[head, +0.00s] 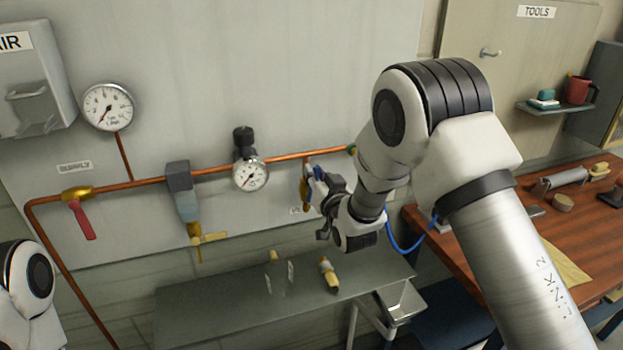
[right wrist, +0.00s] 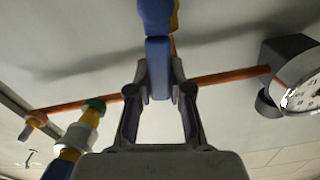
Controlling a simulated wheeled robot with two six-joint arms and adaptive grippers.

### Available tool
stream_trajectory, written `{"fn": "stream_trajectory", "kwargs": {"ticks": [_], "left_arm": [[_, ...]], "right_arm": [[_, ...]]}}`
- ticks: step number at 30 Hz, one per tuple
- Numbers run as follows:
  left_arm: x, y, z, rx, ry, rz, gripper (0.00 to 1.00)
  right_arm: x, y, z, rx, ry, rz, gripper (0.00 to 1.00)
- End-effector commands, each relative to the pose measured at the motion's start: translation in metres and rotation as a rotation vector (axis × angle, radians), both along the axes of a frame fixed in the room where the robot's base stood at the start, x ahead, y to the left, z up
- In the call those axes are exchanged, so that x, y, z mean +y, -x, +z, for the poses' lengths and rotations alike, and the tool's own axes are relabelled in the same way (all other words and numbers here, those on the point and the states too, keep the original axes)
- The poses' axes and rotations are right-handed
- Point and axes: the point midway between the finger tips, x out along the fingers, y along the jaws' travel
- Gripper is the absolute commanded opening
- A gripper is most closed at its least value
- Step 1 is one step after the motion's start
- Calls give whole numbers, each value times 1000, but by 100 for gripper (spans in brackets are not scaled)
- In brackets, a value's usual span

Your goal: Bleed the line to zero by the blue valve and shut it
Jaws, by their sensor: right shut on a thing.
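The blue valve (head: 317,173) is on the right part of the copper pipe, partly hidden by my right gripper (head: 326,205). In the right wrist view its blue handle (right wrist: 158,55) comes down from the top and runs across the line of the pipe. My right gripper (right wrist: 160,95) is shut on this handle, one finger on each side. The line gauge (head: 250,174) sits under a black regulator knob (head: 243,136); its needle is too small to read surely. My left gripper is out of view; only part of my left arm shows at the lower left.
A red-handled valve (head: 82,220) hangs at left below the supply gauge (head: 108,106). A grey filter (head: 181,190) is between. A grey shelf (head: 220,310) below holds small parts. A blue hose (head: 405,248) leads toward the wooden bench (head: 470,235) at right.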

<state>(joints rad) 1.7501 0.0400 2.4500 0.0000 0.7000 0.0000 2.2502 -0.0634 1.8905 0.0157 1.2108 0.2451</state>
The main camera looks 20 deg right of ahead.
Motion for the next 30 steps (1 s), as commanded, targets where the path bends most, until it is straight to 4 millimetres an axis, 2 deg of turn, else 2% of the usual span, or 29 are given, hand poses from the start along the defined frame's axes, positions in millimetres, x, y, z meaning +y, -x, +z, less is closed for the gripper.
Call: {"fn": "stream_trajectory", "kwargs": {"ticks": [1,15,30], "left_arm": [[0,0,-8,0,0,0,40],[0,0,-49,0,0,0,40],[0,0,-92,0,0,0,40]], "right_arm": [[-4,0,-4,-2,-38,-2,0],[-29,-1,-18,14,-480,-2,0],[-48,-2,-43,29,-954,-2,0]]}}
